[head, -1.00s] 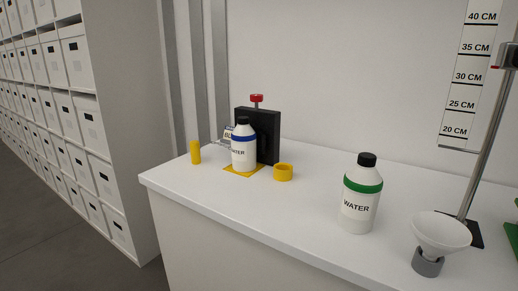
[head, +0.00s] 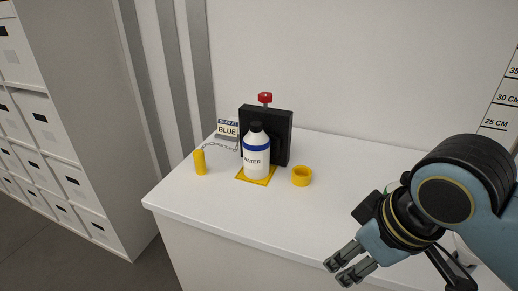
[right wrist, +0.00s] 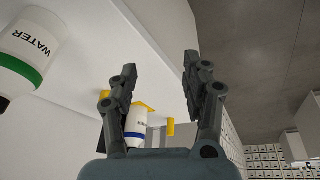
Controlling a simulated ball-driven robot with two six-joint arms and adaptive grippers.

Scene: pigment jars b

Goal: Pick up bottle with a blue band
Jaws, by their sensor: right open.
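The bottle with a blue band (head: 256,160) is white with a black cap and a "WATER" label. It stands upright on a yellow square (head: 270,180), in front of a black block with a red knob. It also shows in the right wrist view (right wrist: 136,124), partly hidden behind a finger. My right gripper (head: 334,275) is open and empty, in front and to the right of the bottle, apart from it; it also shows in the right wrist view (right wrist: 158,75). My left gripper is not in view.
A chain and a "BLUE" sign (head: 228,130) are behind. A green-banded bottle (right wrist: 28,50) shows in the right wrist view.

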